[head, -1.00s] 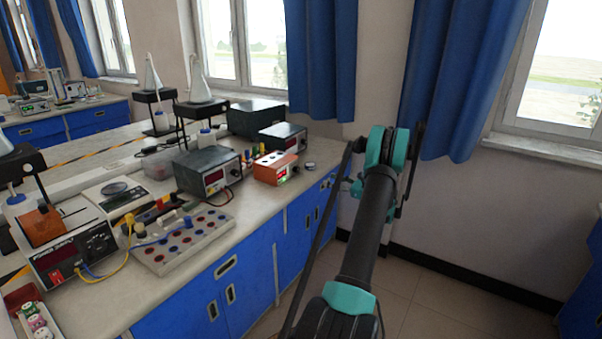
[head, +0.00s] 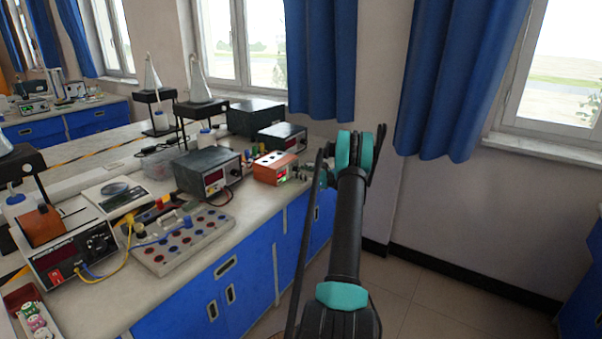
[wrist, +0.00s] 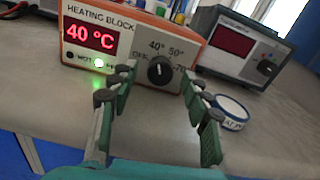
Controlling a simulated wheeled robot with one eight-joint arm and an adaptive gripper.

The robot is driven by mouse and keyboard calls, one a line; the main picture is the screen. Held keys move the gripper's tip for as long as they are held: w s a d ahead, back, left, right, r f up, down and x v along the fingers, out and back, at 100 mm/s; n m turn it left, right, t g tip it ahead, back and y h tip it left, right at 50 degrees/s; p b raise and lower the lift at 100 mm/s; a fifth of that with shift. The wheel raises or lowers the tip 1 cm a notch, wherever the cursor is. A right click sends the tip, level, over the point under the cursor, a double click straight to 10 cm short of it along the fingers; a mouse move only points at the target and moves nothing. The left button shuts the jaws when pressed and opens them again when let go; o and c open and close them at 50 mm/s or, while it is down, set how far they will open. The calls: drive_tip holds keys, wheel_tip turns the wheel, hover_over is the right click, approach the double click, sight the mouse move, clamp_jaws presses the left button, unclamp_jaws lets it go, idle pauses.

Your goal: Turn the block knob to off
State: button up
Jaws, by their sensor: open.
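The orange heating block (wrist: 132,46) faces me in the wrist view, and it stands on the bench in the head view (head: 270,168). Its red display reads 40 °C, and a green light glows below it. The round black knob (wrist: 161,70) is on the right of its front panel, with OFF, 40°, 50° and 70 marked around it. Its white mark looks roughly upward, near 40°. My gripper (wrist: 160,84) is open and empty, its green fingers on either side of the knob in the picture. I see no contact with the knob.
A grey device (wrist: 235,44) with a dark red display stands to the right of the block. A round blue-and-white labelled item (wrist: 232,112) lies on the bench near my right finger. Several other instruments crowd the bench (head: 205,250) to the left.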

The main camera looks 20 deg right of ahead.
drive_tip(key=shift+w+a, duration=0.2)
drive_tip(key=shift+w, duration=0.05)
drive_tip(key=shift+c, duration=0.6)
clamp_jaws()
drive_tip(key=shift+n, duration=0.5)
drive_tip(key=n, duration=0.3)
drive_tip(key=shift+n, duration=0.4)
drive_tip(key=n, duration=0.5)
